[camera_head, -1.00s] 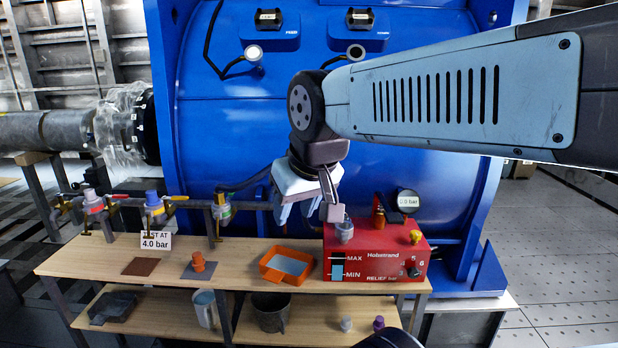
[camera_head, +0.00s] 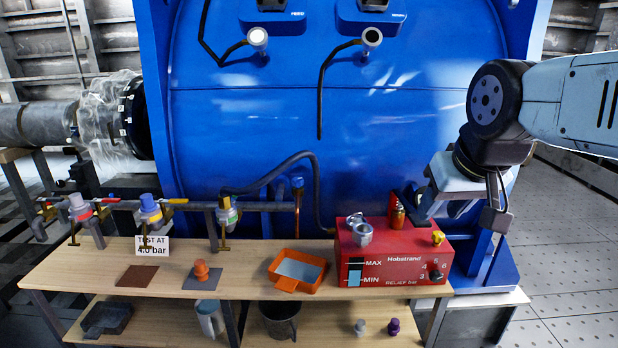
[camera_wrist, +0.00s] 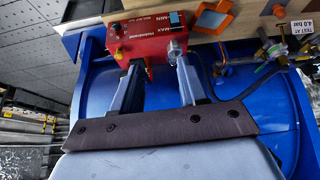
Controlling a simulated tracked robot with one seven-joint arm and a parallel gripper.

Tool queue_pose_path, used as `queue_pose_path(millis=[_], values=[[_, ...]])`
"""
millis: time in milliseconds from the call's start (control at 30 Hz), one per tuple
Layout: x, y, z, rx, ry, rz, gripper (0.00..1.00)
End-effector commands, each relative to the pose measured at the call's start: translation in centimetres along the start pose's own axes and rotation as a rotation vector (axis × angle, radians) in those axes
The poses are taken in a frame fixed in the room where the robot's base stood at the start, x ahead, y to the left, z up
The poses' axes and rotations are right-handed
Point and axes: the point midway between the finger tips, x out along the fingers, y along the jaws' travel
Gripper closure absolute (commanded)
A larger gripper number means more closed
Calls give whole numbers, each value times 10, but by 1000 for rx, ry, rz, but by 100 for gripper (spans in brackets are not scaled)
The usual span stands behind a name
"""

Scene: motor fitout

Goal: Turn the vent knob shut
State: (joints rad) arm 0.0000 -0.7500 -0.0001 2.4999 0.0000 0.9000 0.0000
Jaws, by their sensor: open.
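The red Hobstrand pump box (camera_head: 395,264) stands at the right end of the bench top. A small yellow knob (camera_head: 438,238) sits on its top right; I take it for the vent knob, though no label on it is readable. It also shows in the wrist view (camera_wrist: 118,27). A black relief dial (camera_head: 437,275) is on the box's front. My gripper (camera_head: 443,212) is open and empty, above and behind the right end of the box. In the wrist view, my gripper's fingers (camera_wrist: 160,66) point toward the box, with the yellow knob beyond and left of them.
A metal filler fitting (camera_head: 362,236) and a brass-coloured fitting (camera_head: 398,215) rise from the box. An orange tray (camera_head: 299,272) and an orange plug (camera_head: 201,270) lie left. Coloured valves (camera_head: 150,208) line the pipe. The blue vessel (camera_head: 330,120) stands close behind.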

Motion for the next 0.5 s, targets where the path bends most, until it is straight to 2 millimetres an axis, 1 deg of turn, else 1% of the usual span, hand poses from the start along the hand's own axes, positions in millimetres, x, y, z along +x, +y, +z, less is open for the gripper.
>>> queue_pose_path(millis=[300, 433, 500], values=[[0, 0, 0, 0, 0, 0, 57], [1, 1, -4, -2, 6, 6, 45], [4, 3, -14, -8, 21, 20, 38]])
